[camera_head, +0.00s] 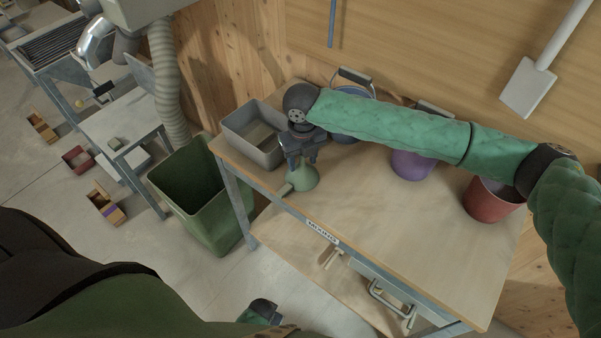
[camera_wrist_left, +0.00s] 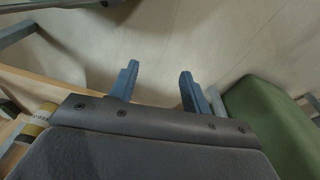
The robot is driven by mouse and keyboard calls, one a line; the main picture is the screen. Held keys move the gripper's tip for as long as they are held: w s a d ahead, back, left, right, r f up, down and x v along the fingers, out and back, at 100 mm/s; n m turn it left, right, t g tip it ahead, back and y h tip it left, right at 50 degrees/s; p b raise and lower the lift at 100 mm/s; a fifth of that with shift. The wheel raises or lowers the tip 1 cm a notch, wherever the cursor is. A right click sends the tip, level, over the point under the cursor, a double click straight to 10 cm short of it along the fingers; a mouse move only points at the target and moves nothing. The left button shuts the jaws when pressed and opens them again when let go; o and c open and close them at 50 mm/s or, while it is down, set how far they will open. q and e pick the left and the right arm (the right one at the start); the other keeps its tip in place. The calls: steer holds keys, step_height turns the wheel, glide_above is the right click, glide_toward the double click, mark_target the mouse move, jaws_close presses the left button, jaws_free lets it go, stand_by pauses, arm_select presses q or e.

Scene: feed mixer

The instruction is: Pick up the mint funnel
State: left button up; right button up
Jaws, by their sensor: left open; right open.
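The mint funnel (camera_head: 303,178) is on the near left part of the workbench (camera_head: 440,240), its narrow spout pointing to the lower left. My right gripper (camera_head: 301,160) comes down directly above the funnel, with its fingers open at the funnel's upper part. I cannot tell whether the fingers touch it. The gripper hides the funnel's top. My left gripper (camera_wrist_left: 158,78) is open and empty in the left wrist view, over the floor away from the funnel.
A grey bin (camera_head: 262,150) stands left of the funnel. A blue bucket (camera_head: 345,137) is behind, partly hidden by my right arm. A purple bucket (camera_head: 412,165) and a red bucket (camera_head: 490,203) stand to the right. A green bin (camera_head: 200,200) is on the floor. The front bench top is clear.

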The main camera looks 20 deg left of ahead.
jaws_close()
steer(key=shift+f, duration=0.1)
stand_by(0.3)
